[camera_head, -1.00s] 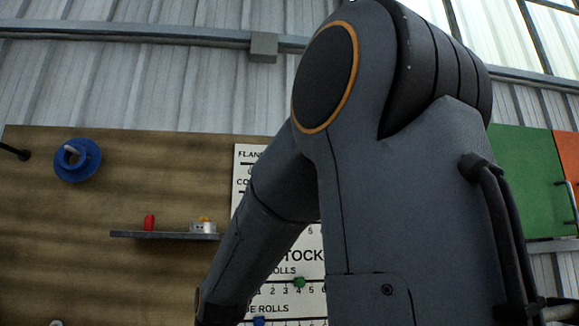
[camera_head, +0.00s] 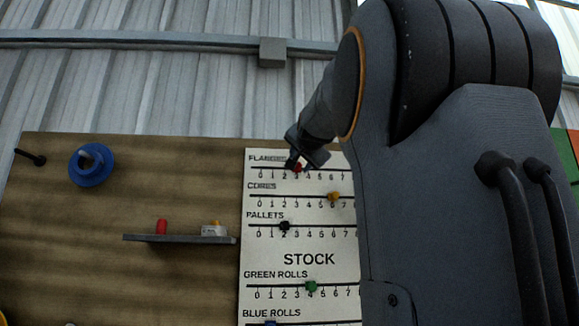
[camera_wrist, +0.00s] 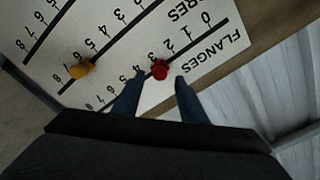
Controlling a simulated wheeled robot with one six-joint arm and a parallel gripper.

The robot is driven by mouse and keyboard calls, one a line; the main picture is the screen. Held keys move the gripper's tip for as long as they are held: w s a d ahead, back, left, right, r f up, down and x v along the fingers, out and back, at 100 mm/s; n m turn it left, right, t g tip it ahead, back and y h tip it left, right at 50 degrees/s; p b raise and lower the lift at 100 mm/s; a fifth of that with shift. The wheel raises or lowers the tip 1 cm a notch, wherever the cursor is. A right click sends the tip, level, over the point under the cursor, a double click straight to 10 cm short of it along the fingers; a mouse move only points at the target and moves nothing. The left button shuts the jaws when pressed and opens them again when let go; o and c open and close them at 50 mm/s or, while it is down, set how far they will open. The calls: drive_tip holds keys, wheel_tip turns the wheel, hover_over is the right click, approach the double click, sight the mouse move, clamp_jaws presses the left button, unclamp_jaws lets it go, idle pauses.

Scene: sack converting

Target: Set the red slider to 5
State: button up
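The red slider (camera_head: 297,168) sits on the top scale, marked FLANGES, of the white stock board (camera_head: 262,262), at about the 3 mark. In the wrist view the red slider (camera_wrist: 160,70) lies between the tips of my gripper (camera_wrist: 160,76), or just beyond them. The fingers are open, with a gap on each side of the slider, and I see no contact. In the head view my gripper (camera_head: 306,160) is at the FLANGES scale, partly covering its label. My arm hides the right end of the scales.
The orange slider (camera_head: 334,196) is on the CORES scale just below, at about 6. A black slider (camera_head: 285,226) is on PALLETS and a green one (camera_head: 311,286) on GREEN ROLLS. A small shelf (camera_head: 180,239) and a blue spool (camera_head: 91,165) are to the left.

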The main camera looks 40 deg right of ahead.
sight(298, 165)
drive_tip(key=shift+p+x, duration=0.95)
drive_tip(key=shift+x, duration=1.6)
clamp_jaws()
